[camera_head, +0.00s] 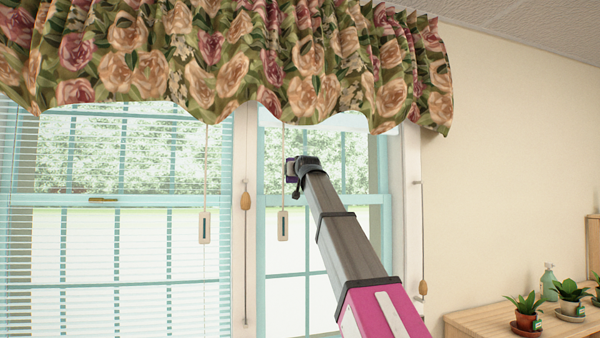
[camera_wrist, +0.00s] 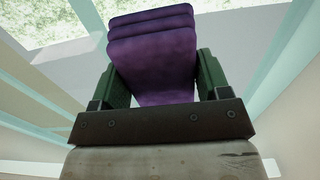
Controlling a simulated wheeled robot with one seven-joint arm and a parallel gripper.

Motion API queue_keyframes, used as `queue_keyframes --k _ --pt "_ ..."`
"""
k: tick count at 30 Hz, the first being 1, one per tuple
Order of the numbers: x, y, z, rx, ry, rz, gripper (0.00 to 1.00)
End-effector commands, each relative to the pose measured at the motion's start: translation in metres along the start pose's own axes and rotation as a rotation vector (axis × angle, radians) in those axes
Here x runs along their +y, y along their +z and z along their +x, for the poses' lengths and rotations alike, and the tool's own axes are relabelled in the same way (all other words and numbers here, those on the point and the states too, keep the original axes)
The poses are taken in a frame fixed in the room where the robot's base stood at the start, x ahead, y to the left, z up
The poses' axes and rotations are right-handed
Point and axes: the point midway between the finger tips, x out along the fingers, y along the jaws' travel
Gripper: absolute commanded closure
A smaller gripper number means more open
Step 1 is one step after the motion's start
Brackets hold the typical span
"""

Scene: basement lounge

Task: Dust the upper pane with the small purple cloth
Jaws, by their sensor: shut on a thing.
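The small purple cloth (camera_wrist: 152,60) is folded and held between the two green fingers of my gripper (camera_wrist: 155,80) in the wrist view. In the head view a bit of the cloth (camera_head: 291,170) shows at the far end of my arm, with my gripper (camera_head: 295,172) mostly hidden there. The upper pane (camera_head: 343,160) of the right window is behind and around my gripper, crossed by teal bars. The valance covers its top. I cannot tell whether the cloth touches the glass.
A floral valance (camera_head: 220,60) hangs just above my gripper. Cords with a tag (camera_head: 283,225) and a wooden pull (camera_head: 245,200) hang close by on the left. White blinds (camera_head: 110,250) cover the left window. Potted plants (camera_head: 525,312) and a spray bottle (camera_head: 548,284) stand on the wooden cabinet (camera_head: 475,322).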

Motion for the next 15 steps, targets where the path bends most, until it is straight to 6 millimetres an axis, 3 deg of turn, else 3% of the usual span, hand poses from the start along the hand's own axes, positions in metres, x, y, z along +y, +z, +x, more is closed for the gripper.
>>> queue_keyframes --k 6,15 --pt "-0.016 0.0 0.0 0.0 -0.002 0.001 0.49" --pt "-0.017 0.0 0.0 0.0 0.0 0.001 0.49"
